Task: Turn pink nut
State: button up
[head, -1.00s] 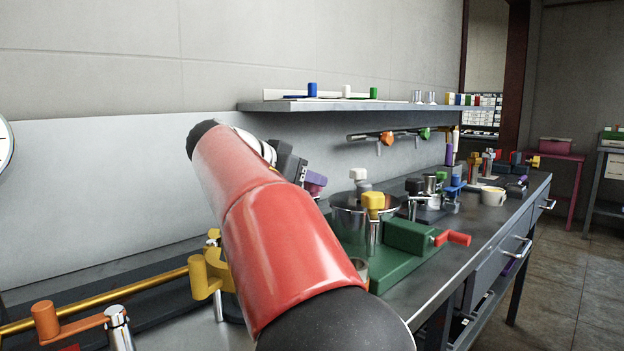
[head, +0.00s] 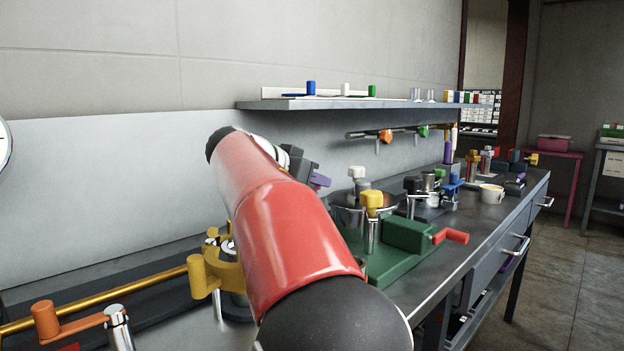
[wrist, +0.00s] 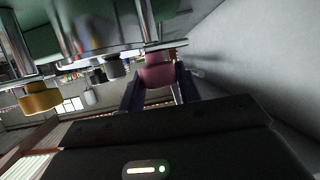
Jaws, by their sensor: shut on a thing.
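The pink nut (wrist: 158,74) shows in the wrist view, just under a thin metal disc on the green and steel machine. My gripper (wrist: 160,88) is shut on it, with one dark finger on each side of the nut. In the head view my gripper (head: 320,181) shows only in part, as a purple finger end beside the steel tank (head: 345,205). My red arm covers much of that area. The pink nut cannot be made out in the head view.
A green base (head: 410,235) with a red handle (head: 450,236) stands right of my arm. A yellow-brown clamp (head: 205,272) and brass rod (head: 110,300) lie left. A shelf (head: 400,104) runs above. A white cup (head: 491,194) stands farther along the bench.

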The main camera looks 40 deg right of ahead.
jog(key=shift+f+n+t+b, duration=0.1)
jog(key=shift+n+t+b, duration=0.2)
jog(key=shift+b, duration=0.15)
jog(key=shift+s+n+t+b, duration=0.1)
jog(key=shift+n+t+b, duration=0.4)
jog(key=shift+t+b, duration=0.15)
jog(key=shift+n+t+y+b, duration=0.7)
jog(key=shift+n+t+y, duration=0.1)
jog(key=shift+n+t, duration=0.45)
jog(key=n+t+y, duration=0.1)
jog(key=n+t+p, duration=0.1)
jog(key=shift+r+n+t+y, duration=0.3)
jog(key=shift+r+n+y, duration=0.05)
jog(key=shift+y, duration=0.05)
jog(key=shift+n+t+y+p, duration=0.8)
jog(key=shift+n+y+p, duration=0.1)
jog(key=shift+p, duration=0.2)
jog(key=shift+f+n+t+y+p, duration=0.15)
jog(key=shift+n+t+y+p, duration=0.3)
jog(key=shift+n+y, duration=0.35)
jog(key=shift+f+n+t, duration=0.1)
jog(key=shift+n+t, duration=0.15)
jog(key=shift+n, duration=0.05)
jog(key=shift+y, duration=0.3)
